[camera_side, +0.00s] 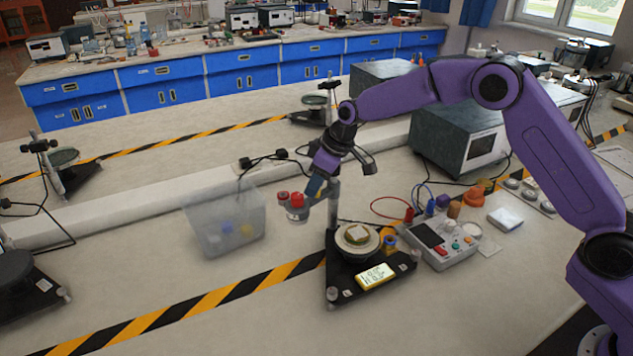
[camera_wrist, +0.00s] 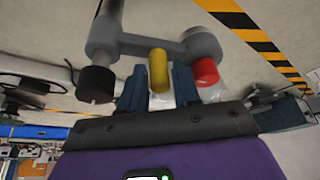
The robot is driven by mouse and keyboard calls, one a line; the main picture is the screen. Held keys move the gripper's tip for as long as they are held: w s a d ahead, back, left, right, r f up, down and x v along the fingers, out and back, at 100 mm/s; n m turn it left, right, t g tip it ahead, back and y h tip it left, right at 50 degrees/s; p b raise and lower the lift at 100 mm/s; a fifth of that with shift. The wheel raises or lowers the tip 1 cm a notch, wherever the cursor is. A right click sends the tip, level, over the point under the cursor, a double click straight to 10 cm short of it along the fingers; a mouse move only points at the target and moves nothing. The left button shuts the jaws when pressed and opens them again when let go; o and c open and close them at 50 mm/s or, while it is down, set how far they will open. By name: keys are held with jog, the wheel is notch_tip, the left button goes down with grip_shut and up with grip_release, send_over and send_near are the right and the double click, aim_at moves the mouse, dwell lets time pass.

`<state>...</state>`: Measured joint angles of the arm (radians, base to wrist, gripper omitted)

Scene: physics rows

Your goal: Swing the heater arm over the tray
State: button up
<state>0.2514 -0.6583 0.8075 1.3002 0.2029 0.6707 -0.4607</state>
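The heater arm is a grey bar on an upright post (camera_side: 333,206); its grey head (camera_side: 298,214) with a red cap (camera_side: 297,200) hangs to the left of the tray, not above it. The tray (camera_side: 345,249) is a round pale plate on a black triangular base and carries a small light square piece. In the wrist view the grey bar (camera_wrist: 145,43) carries a yellow peg (camera_wrist: 158,70) and a red cap (camera_wrist: 206,72). My gripper (camera_side: 314,190) is at the bar; its blue fingers (camera_wrist: 158,92) stand apart on either side of the peg, with narrow gaps showing.
A clear bin (camera_side: 205,238) with coloured pieces stands left of the heater. A control box (camera_side: 438,240) with cables and a white pad (camera_side: 505,219) lie to the right. A grey instrument (camera_side: 455,130) stands behind.

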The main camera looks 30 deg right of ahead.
aim_at(337, 186)
grip_shut()
jog(key=shift+s, duration=0.1)
jog(key=s+d+n+g, duration=0.1)
jog(key=n, duration=0.2)
jog(key=s+d+n+g+y, duration=0.1)
jog(key=n, duration=0.2)
jog(key=s+d+n+g, duration=0.1)
jog(key=n, duration=0.3)
jog(key=shift+s+d+g+y, duration=0.1)
jog(key=shift+s+g+y, duration=0.2)
jog(key=shift+g, duration=0.1)
jog(key=shift+s+d+n+g, duration=0.1)
jog(key=shift+d+n+g, duration=0.45)
jog(key=shift+n, duration=0.7)
jog(key=shift+s+d+n+g, duration=0.1)
jog(key=shift+d+n+g, duration=0.4)
jog(key=shift+n, duration=0.75)
jog(key=shift+d+t+h, duration=0.2)
jog(key=shift+t+h, duration=0.05)
jog(key=shift+h, duration=0.15)
grip_release()
